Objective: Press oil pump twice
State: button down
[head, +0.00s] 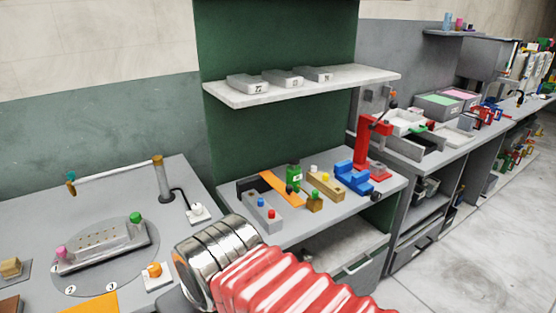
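No object is clearly readable as the oil pump. On the middle bench, a small green container (293,177) with a pale label stands upright behind a small amber item (314,203) with a darker knob on top. A red upright press-like device (369,145) stands at the bench's right back corner. My arm, with a shiny ribbed metal section (215,254) and red bellows (285,287), reaches in from the bottom. It covers part of the bench's front left. My gripper's fingers are not visible.
Beside these are a grey block (262,213) with blue and red buttons, an orange strip (281,188), a tan block (325,187) and a blue fixture (352,178). A white shelf (300,87) overhangs the bench. The left bench (120,200) holds a post and a plate.

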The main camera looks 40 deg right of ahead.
aim_at(294, 161)
jog(key=u, duration=0.8)
jog(key=k, duration=1.3)
jog(key=z, duration=1)
jog(key=i, duration=0.95)
jog(key=z, duration=0.1)
